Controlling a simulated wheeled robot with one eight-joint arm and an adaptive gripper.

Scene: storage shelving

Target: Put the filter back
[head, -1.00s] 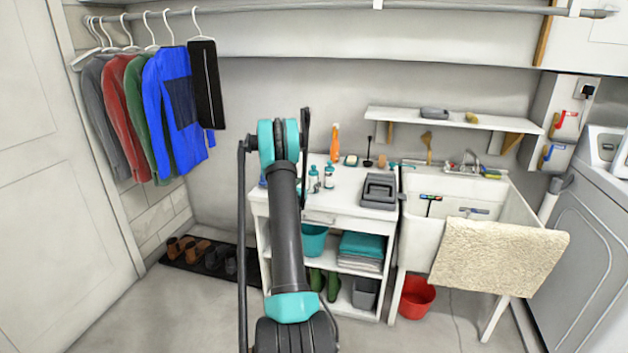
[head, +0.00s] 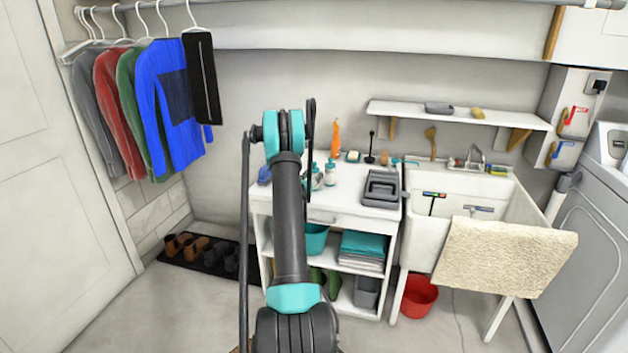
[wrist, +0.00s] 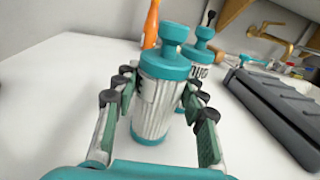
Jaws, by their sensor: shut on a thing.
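My gripper (wrist: 163,92) is shut on a white, ribbed cylinder with a teal top cap, knob and bottom band, which I take as the filter (wrist: 156,108). It is upright between the fingers, over the white counter (wrist: 60,80). I cannot tell if its base touches the counter. A similar teal-topped container with dark lettering (wrist: 202,50) stands just behind it, partly hidden. In the head view my arm hides the gripper; a teal-topped white bottle (head: 330,174) shows beside the arm.
A grey tray-like box (head: 382,188) lies on the counter to the right, also in the wrist view (wrist: 280,110). An orange bottle (head: 336,140) stands behind. A sink (head: 440,205) with a beige towel (head: 505,258) is further right.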

